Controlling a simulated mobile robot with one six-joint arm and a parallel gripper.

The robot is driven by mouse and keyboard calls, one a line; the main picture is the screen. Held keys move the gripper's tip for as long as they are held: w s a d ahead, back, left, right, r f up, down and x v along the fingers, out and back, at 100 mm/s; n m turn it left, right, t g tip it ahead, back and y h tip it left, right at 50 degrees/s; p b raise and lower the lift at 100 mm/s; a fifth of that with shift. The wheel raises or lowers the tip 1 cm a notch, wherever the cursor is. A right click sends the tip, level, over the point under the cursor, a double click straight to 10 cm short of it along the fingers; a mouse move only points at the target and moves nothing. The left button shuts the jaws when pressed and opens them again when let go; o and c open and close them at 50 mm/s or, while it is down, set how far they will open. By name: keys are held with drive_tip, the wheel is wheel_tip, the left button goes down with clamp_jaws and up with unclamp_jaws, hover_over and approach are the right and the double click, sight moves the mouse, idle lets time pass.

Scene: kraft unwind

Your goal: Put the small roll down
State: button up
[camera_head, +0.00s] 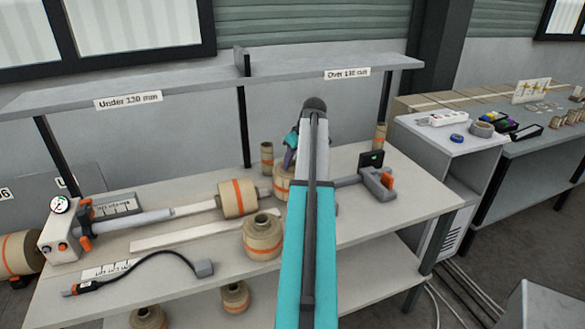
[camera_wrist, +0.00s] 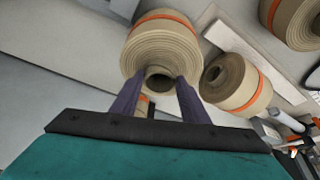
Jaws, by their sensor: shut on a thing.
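The small roll is tan kraft paper with an orange band and a protruding core. In the wrist view the roll (camera_wrist: 163,45) sits at my fingertips. The two purple fingers of my gripper (camera_wrist: 160,80) are closed on either side of its core. In the head view the roll (camera_head: 281,186) is partly hidden behind my arm, and my gripper (camera_head: 291,148) shows only in part above it. The roll is over the back middle of the bench (camera_head: 345,228). I cannot tell whether its underside touches the bench top.
A banded roll (camera_head: 262,236) stands in front, and another roll (camera_head: 238,198) is on the horizontal shaft. A slim roll (camera_head: 267,158) stands behind; another (camera_head: 379,136) is at the right. A shelf (camera_head: 200,80) labelled "Under 130 mm" and "Over 130 mm" hangs above. The front right bench is clear.

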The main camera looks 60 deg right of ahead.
drive_tip(key=shift+w+d+r, duration=0.1)
drive_tip(key=shift+w+d, duration=0.25)
drive_tip(key=shift+d, duration=0.05)
drive_tip(key=shift+w+f+p, duration=0.1)
drive_tip(key=shift+f+p, duration=0.1)
drive_tip(key=shift+p, duration=0.1)
drive_tip(key=shift+f+p, duration=0.65)
drive_tip(key=shift+f, duration=1.1)
drive_tip(key=o, duration=1.2)
drive_tip(key=shift+b+v, duration=1.5)
drive_tip(key=shift+v, duration=4.6)
